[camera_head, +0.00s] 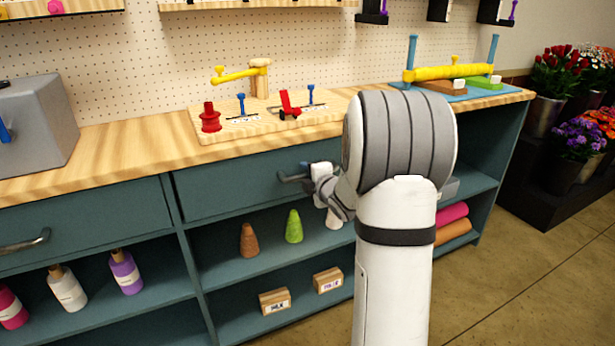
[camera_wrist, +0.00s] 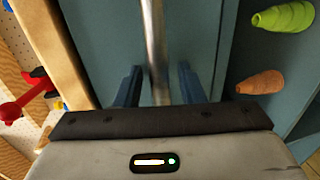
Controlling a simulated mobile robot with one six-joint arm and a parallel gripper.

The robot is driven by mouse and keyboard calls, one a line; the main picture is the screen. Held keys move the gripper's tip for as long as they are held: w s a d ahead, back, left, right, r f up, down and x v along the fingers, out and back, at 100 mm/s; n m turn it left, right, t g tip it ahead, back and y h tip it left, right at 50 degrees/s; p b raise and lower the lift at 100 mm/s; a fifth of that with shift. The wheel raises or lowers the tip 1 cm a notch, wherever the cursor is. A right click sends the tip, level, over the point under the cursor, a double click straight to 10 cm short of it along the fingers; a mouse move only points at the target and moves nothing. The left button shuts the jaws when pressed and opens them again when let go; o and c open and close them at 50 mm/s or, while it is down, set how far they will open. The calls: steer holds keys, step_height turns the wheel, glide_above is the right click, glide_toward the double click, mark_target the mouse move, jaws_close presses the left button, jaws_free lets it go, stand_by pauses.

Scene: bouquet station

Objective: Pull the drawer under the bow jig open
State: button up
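The bow jig appears to be the wooden board (camera_head: 270,122) on the counter, with a red spool, blue levers and a yellow arm. Below it is a teal drawer (camera_head: 225,187), which looks closed, flush with the cabinet front. Its metal handle (camera_head: 288,179) shows at the left of my gripper (camera_head: 304,177), which partly hides it. In the wrist view, the handle bar (camera_wrist: 155,45) runs between the two blue fingers of my gripper (camera_wrist: 160,80). The fingers are apart, with a gap visible on each side of the bar. My arm hides the drawer's right end.
A shelf below holds a brown cone (camera_head: 249,241), a green cone (camera_head: 294,227) and a pale cone. Small boxes (camera_head: 275,301) stand lower. Another closed drawer with a handle (camera_head: 25,241) is at the left. Flower buckets (camera_head: 544,110) stand at the right. The floor in front is clear.

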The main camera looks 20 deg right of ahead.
jaws_close()
steer(key=shift+s, duration=0.1)
stand_by(0.5)
